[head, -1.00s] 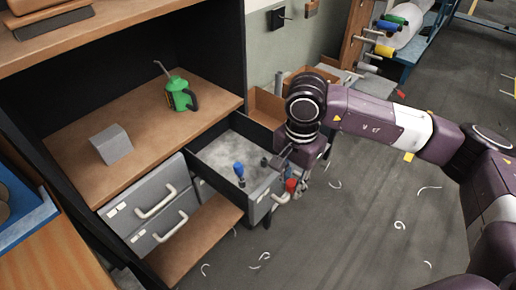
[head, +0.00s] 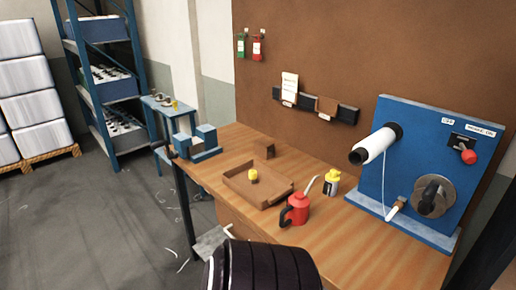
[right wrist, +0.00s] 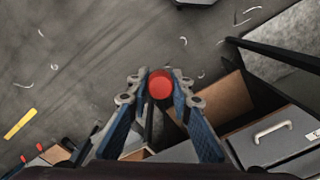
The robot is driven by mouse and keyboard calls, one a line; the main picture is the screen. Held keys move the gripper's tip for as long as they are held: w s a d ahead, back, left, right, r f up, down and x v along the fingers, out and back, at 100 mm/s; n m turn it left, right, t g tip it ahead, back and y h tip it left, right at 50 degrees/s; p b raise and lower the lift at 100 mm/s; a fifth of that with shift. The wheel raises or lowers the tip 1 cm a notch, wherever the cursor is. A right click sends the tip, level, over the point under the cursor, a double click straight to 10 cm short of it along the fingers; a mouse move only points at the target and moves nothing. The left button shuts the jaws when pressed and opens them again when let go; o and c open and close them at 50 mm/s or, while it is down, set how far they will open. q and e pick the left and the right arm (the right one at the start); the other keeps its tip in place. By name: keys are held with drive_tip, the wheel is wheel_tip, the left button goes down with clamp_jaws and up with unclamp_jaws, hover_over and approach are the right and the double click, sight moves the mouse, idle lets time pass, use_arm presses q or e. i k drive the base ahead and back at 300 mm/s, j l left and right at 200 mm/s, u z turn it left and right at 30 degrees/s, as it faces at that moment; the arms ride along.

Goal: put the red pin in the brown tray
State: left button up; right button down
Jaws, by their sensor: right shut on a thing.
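In the right wrist view my right gripper (right wrist: 160,92) is shut on the red pin (right wrist: 160,83), whose round red top shows between the fingertips. The pin is held above the floor, and its lower part is mostly hidden. In the head view the brown tray (head: 235,190) lies on the wooden workbench, with a yellow-topped piece (head: 253,174) in it. The head view shows neither gripper; a dark part of my own arm fills the bottom middle.
A red oil can (head: 297,210) and a yellow-and-dark bottle (head: 332,183) stand right of the tray. A blue panel (head: 420,160) with a spool stands farther right. A blue block (head: 200,143) sits at the bench's left end. A grey drawer (right wrist: 275,140) is near the right gripper.

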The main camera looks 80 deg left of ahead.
sight(277, 191)
drive_tip(key=k+u, duration=0.2)
drive_tip(key=u, duration=0.25)
drive_tip(key=k+j+u, duration=0.1)
drive_tip(key=u, duration=0.3)
drive_tip(key=j+u, duration=0.2)
drive_tip(key=j, duration=0.65)
drive_tip(key=i+j+u, duration=0.2)
drive_tip(key=j, duration=0.6)
drive_tip(key=k, duration=0.1)
